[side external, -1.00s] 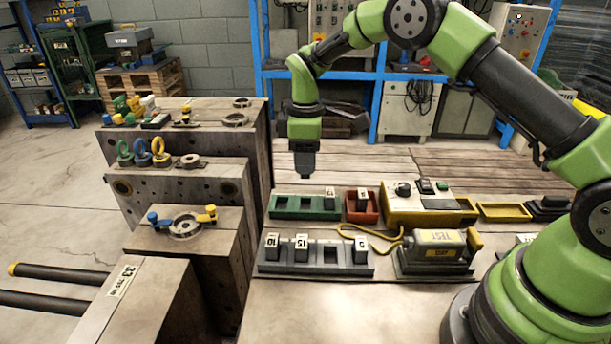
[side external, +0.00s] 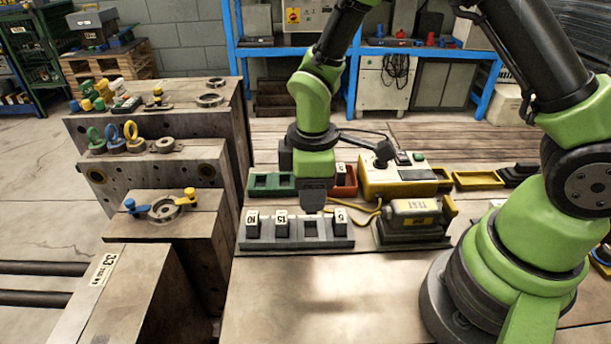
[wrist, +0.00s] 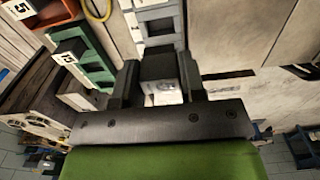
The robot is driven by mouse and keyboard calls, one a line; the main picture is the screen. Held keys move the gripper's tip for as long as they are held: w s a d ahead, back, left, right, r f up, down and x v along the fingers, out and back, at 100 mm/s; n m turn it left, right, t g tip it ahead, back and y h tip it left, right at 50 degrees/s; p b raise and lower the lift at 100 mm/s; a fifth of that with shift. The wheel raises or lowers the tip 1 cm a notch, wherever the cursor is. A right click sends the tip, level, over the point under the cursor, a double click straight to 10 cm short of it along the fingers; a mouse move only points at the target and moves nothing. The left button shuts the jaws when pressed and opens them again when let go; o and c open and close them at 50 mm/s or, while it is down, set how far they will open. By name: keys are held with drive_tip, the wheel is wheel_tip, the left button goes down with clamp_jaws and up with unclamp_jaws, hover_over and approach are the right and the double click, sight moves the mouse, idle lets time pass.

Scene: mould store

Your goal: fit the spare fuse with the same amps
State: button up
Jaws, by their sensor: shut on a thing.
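My gripper (side external: 315,200) points down just above the grey fuse rail (side external: 295,243), near its empty slot (side external: 312,229). Its jaws (wrist: 160,88) are shut on a dark fuse (wrist: 158,66); I cannot read its rating. The rail holds fuses that seem marked 10 (side external: 252,225), 15 (side external: 282,227) and 5 (side external: 340,219). The rail also shows in the wrist view (wrist: 181,40). Behind my gripper, the green rack (side external: 260,184) is partly hidden. In the wrist view it holds a fuse that seems marked 15 (wrist: 68,56). A fuse marked 5 (wrist: 20,9) is in the red tray (wrist: 57,14).
The yellow unit (side external: 385,182) stands behind the rail, and a grey device with a test label (side external: 413,216) stands right of it. A yellow cable runs between. Stepped blocks (side external: 190,245) rise at left. The front bench is clear.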

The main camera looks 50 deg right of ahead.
drive_tip(key=shift+f, duration=2.35)
drive_tip(key=shift+f, duration=0.95)
drive_tip(key=o, duration=1)
drive_tip(key=shift+r, duration=0.1)
drive_tip(key=shift+r, duration=3.65)
